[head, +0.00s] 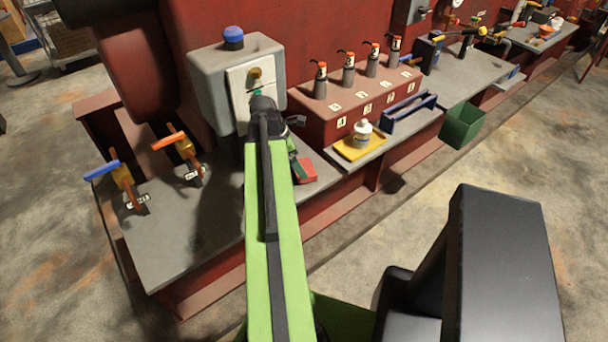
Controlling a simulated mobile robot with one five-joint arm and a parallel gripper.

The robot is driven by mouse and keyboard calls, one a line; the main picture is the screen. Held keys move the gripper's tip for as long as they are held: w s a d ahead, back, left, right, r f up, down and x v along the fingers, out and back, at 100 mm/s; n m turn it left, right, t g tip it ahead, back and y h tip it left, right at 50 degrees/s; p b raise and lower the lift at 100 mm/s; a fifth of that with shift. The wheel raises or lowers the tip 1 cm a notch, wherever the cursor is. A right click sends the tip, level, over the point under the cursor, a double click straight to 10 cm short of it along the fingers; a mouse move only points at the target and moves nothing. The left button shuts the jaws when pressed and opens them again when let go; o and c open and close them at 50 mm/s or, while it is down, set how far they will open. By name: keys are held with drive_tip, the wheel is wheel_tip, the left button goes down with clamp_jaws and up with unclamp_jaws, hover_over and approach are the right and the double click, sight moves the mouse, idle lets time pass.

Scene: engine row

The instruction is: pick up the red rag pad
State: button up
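The red rag pad (308,170) lies on the grey bench top near its front edge, just right of my green arm. Its left side is partly covered by dark parts at the end of my arm. My gripper (297,166) seems to be at these dark parts, close beside the pad in the picture. The fingers are too small and too hidden to tell whether they are open or shut, or whether they touch the pad.
A grey box with a blue button (233,38) stands behind my arm. A yellow tray (348,153) holding a white bottle (362,132) is to the right. Blue (102,170) and orange (168,140) valve handles rise at left. The front left bench top is clear.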

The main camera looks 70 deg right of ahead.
drive_tip(key=b+x, duration=0.3)
drive_tip(key=x, duration=0.1)
drive_tip(key=shift+d+f, duration=0.1)
drive_tip(key=shift+f, duration=0.1)
drive_tip(key=shift+s+r, duration=0.1)
drive_tip(key=shift+r, duration=0.1)
drive_tip(key=c, duration=1.2)
drive_tip(key=r+p, duration=0.1)
drive_tip(key=p, duration=0.1)
drive_tip(key=r+p, duration=0.2)
drive_tip(key=s+r+p, duration=0.1)
drive_tip(key=r, duration=0.1)
drive_tip(key=shift+r+p, duration=0.2)
drive_tip(key=shift+p, duration=0.2)
drive_tip(key=shift+c, duration=0.2)
drive_tip(key=s+r+p, duration=0.5)
drive_tip(key=s, duration=0.5)
drive_tip(key=shift+s+d+r+p, duration=0.3)
drive_tip(key=shift+d, duration=0.15)
